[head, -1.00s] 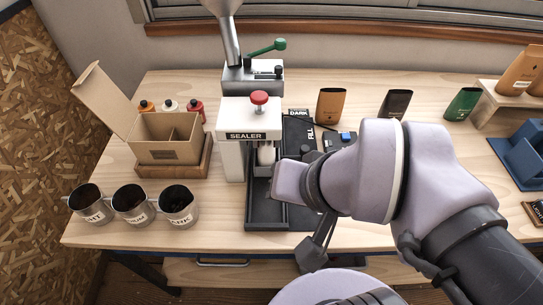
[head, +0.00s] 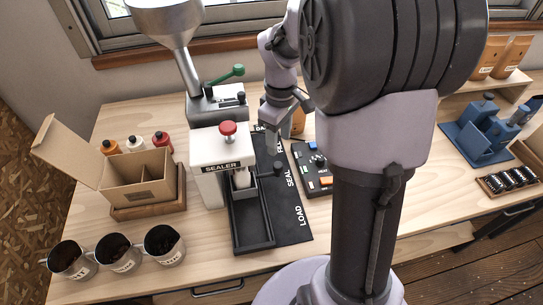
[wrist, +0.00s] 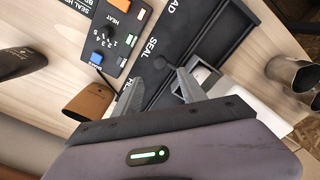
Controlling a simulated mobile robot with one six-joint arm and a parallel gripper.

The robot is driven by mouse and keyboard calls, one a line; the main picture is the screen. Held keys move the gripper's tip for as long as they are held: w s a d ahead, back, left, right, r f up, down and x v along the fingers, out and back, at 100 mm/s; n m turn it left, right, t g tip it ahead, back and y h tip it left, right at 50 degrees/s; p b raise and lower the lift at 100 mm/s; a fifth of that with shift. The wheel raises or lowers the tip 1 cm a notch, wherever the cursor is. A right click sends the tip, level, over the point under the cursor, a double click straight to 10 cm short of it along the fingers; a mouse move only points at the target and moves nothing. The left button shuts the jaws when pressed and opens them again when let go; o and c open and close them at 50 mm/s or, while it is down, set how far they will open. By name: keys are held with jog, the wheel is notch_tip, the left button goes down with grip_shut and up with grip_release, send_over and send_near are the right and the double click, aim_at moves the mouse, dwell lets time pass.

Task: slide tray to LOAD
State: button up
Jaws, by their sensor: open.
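The black slide track (head: 252,228) runs forward from under the white sealer (head: 218,165), with printed FILL, SEAL and LOAD labels beside it. A small dark tray (head: 262,190) holding a pale pouch (head: 241,180) sits at the SEAL label, partly beneath the sealer. A black knob (head: 278,167) sticks out on the tray's right side. My gripper (head: 270,125) is behind the knob, above the label strip. Contact cannot be told.
A control panel (head: 313,168) lies right of the label strip. A cardboard box (head: 137,180) and several metal cups (head: 165,245) stand left. A brown pouch (wrist: 90,101) is close to my gripper in the wrist view. The track's front half is empty.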

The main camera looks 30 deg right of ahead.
aim_at(278, 165)
notch_tip(278, 165, down, 10)
jog(key=b, duration=0.3)
jog(key=shift+r, duration=0.1)
grip_shut()
dwell(1.1)
